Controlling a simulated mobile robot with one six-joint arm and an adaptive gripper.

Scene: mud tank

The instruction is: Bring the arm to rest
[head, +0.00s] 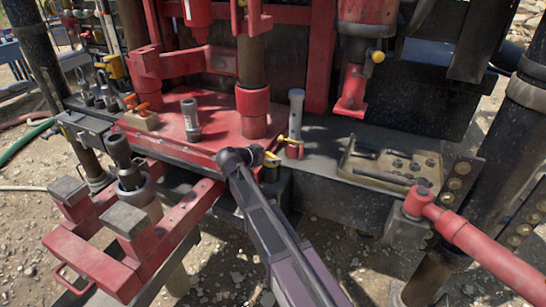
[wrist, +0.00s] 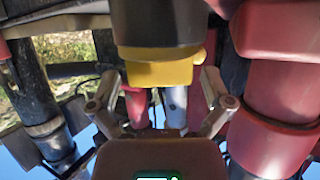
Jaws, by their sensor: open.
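My arm reaches from the bottom middle of the head view up to the front edge of the red deck (head: 205,120). My gripper is at its far end, mostly hidden behind my wrist there. In the wrist view my gripper (wrist: 160,84) is open, with its two fingers spread apart. A yellow block-like part (wrist: 160,73) under a black part (wrist: 155,22) shows large between and beyond the fingers. I cannot tell how near it is, and nothing is visibly gripped.
A grey cylinder (head: 296,110) stands just beyond my wrist. A tan tray (head: 350,165) with tools lies to the right. A red bar (head: 485,250) crosses the lower right. Red forked supports (head: 90,255) stand at the left. Red machine columns (head: 252,75) rise behind.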

